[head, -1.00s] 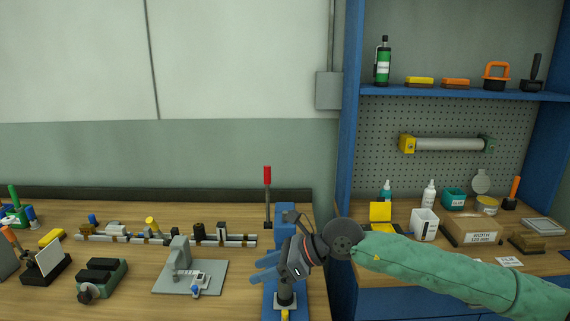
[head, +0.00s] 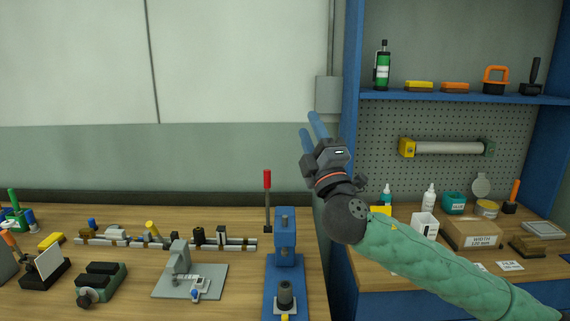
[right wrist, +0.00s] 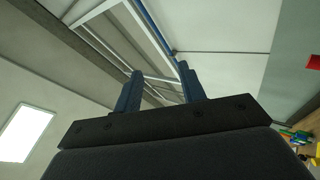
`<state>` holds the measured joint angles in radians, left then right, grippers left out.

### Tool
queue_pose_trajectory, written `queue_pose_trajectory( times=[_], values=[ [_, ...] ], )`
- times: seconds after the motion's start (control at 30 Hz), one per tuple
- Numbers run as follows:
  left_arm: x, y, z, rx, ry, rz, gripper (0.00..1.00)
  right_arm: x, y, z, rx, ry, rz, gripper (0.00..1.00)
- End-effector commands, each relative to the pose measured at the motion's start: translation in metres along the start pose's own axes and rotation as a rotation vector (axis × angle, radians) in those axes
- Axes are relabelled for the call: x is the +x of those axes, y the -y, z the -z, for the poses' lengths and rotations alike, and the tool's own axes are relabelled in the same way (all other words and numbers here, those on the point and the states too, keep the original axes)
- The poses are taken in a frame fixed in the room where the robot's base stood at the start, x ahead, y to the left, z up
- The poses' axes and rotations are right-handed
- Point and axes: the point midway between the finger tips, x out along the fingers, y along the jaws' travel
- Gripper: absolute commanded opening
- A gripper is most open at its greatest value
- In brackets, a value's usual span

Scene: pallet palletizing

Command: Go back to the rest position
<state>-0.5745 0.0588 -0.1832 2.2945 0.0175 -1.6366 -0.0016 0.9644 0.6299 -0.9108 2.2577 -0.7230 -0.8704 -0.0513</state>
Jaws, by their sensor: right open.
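My right gripper (head: 312,128) is raised above the workbench in the head view, with its blue fingers pointing up and a little left. In the right wrist view its two blue fingers (right wrist: 158,90) stand apart with nothing between them, against the ceiling. It is open, empty and clear of everything. Below it on the bench is a blue press (head: 285,240) with a red-handled lever (head: 267,180). My left gripper is not in view.
A wooden bench (head: 130,212) holds a grey fixture (head: 190,275), a rail of parts (head: 165,242) and a black-and-green block (head: 103,278). At right, a blue shelf (head: 460,95) stands over a bench with a cardboard box (head: 473,236) and bottles. The space above the left bench is free.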

Motion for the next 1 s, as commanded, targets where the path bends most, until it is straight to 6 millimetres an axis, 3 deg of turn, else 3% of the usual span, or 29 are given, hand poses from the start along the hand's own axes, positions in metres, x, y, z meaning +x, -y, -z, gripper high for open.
queue_pose_trajectory(
  times=[0.2,0.4,0.7,1.0],
  values=[
    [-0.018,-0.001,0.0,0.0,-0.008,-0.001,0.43,-0.04,0.044,-0.054,0.287,0.377,0.211,0.4],
    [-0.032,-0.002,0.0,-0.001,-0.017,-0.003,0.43,-0.098,0.095,-0.078,0.464,0.629,0.413,0.4],
    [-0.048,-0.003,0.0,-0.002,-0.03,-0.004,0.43,-0.196,0.159,-0.087,0.65,0.894,0.686,0.4],
    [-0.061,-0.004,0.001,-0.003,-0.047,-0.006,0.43,-0.291,0.204,-0.08,0.799,1.067,0.897,0.4]
  ],
)
